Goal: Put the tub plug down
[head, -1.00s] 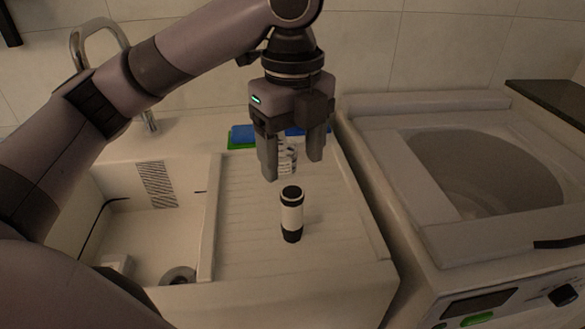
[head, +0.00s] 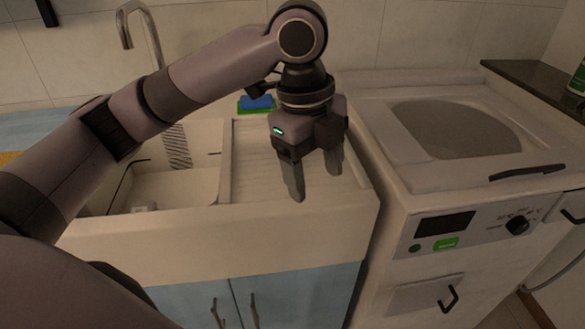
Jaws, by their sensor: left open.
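I cannot make out a tub plug in the head view. My left gripper (head: 315,181) is open, fingers pointing down, over the front right part of the ribbed draining board (head: 257,158). Nothing shows between its fingers. The sink basin (head: 185,188) lies to its left; its drain is hidden behind the front wall. A thin dark curved line (head: 121,184) shows at the basin's left side; I cannot tell what it is. My right gripper is out of view.
A blue and green sponge (head: 256,104) lies at the back of the draining board. A curved tap (head: 153,35) rises behind the sink. A white appliance with a round recess (head: 455,130) stands to the right. The draining board's left part is clear.

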